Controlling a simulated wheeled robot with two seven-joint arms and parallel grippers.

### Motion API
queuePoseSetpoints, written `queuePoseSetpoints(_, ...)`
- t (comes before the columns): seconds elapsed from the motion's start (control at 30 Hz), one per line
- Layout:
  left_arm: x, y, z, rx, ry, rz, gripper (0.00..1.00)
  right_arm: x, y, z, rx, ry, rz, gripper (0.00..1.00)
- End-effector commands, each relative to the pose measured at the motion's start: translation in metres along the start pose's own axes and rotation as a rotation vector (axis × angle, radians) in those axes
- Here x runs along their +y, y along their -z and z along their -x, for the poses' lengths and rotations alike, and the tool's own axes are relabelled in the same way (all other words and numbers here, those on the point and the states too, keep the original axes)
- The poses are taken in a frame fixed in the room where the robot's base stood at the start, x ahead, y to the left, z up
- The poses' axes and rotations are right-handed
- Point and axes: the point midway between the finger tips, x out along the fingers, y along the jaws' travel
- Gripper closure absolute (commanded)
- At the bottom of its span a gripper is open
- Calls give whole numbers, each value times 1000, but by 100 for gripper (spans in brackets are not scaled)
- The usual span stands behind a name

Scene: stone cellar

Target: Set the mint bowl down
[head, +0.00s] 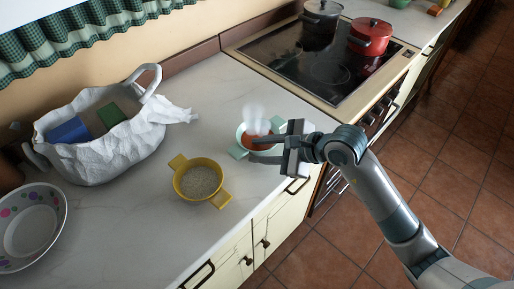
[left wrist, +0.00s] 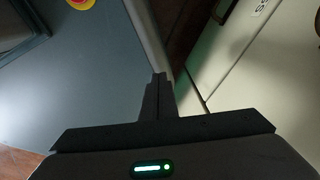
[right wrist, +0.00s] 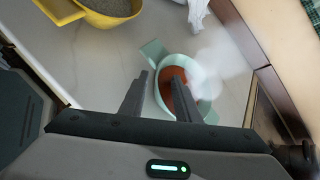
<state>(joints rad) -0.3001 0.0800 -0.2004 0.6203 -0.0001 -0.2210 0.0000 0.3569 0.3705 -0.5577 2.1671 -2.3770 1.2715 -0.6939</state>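The mint bowl (head: 244,139) holds red-orange food with pale steam above it and sits upright on the pale counter, near its front edge and left of the stove. It also shows in the right wrist view (right wrist: 154,50), with a handle at each side. My right gripper (head: 267,149) is open at the bowl's near side, one finger over the food and the other outside the rim. In the right wrist view its fingers (right wrist: 162,78) are clearly apart; whether either touches the bowl I cannot tell. My left gripper (left wrist: 158,77) is shut and empty, away from the counter top.
A yellow two-handled bowl (head: 181,162) of grains stands left of the mint bowl. A white bag (head: 125,153) with blue and green boxes and a dotted bowl (head: 52,226) are further left. The stove (head: 320,68) carries a dark pot (head: 321,27) and a red pot (head: 370,42).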

Motion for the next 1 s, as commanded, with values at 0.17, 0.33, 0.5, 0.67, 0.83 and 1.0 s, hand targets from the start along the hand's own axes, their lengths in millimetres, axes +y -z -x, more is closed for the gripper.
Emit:
queuePoseSetpoints(0.17, 0, 1, 13, 0, 0, 0, 100, -2, -1, 31, 3, 1, 1, 70)
queuePoseSetpoints(0.33, -1, 2, 22, 0, 0, 0, 100, -1, 0, 62, 3, 1, 1, 70)
queuePoseSetpoints(0.5, -1, 2, 26, 0, 0, 0, 100, -1, 0, 87, 3, 1, 2, 70)
queuePoseSetpoints(0.67, -1, 2, 28, 0, 0, 0, 100, 0, 0, 101, 2, 0, 0, 70)
queuePoseSetpoints(0.83, -1, 2, 28, 0, 0, 0, 100, 0, 0, 104, 1, 0, 0, 70)
queuePoseSetpoints(1.0, -1, 2, 28, 0, 0, 1, 100, 0, 0, 104, 1, 0, 0, 70)
